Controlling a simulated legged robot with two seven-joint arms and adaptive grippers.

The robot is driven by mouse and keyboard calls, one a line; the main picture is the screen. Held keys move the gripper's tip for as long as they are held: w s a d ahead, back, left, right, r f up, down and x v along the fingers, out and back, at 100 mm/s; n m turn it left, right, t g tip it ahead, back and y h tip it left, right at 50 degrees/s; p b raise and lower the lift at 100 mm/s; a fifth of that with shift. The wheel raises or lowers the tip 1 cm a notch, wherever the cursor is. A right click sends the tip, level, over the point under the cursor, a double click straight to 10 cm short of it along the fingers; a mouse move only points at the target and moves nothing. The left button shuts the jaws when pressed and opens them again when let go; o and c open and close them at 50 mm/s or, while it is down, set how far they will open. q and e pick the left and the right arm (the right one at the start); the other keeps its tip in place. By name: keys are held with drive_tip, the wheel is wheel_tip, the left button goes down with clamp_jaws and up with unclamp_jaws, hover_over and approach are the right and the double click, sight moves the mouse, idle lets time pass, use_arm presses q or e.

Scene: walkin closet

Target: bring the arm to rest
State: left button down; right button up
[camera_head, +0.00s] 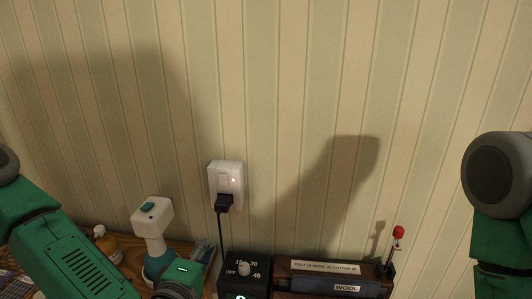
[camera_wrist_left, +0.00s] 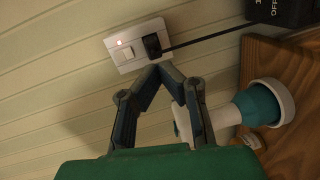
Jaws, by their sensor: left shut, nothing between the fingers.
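My left gripper (camera_head: 205,250) shows only in small part at the bottom of the head view, beside the green wrist housing with a small lit display. In the left wrist view its two dark fingers (camera_wrist_left: 165,72) meet at the tips, shut and empty. They appear just below the white wall outlet (camera_wrist_left: 137,46); whether they touch it cannot be told. The outlet (camera_head: 226,184) has a switch, a small red light and a black plug. My right arm shows at the right edge of the head view; its gripper is out of view.
A white and teal handheld appliance (camera_head: 152,222) stands close to my left wrist. A cord (camera_head: 219,235) runs down to a black timer box (camera_head: 244,268). Right of it are a labelled unit (camera_head: 325,269) and a red-tipped lever (camera_head: 397,240). The striped wall above is clear.

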use_arm(q)
drive_tip(key=s+d+f+m+g+h+b, duration=0.1)
drive_tip(key=s+f+m+g+h+b, duration=0.1)
drive_tip(key=s+f+m+g, duration=0.45)
drive_tip(key=s+d+f+m+g+h+b, duration=0.15)
drive_tip(key=s+f+m, duration=0.4)
drive_tip(key=f, duration=0.85)
drive_tip(key=s+a+f+m+g+y+b, duration=0.1)
drive_tip(key=s+a+f+m+g+y, duration=0.1)
drive_tip(key=s+a+f, duration=0.3)
drive_tip(key=s+a+f+m+g+y+b, duration=0.2)
drive_tip(key=s+a+f+g, duration=0.3)
drive_tip(key=s+a, duration=0.4)
drive_tip(key=shift+s+a+f+m+g+y, duration=0.3)
drive_tip(key=shift+s+a+f+y, duration=0.1)
drive_tip(key=shift+y, duration=0.15)
drive_tip(key=shift+w+d, duration=0.1)
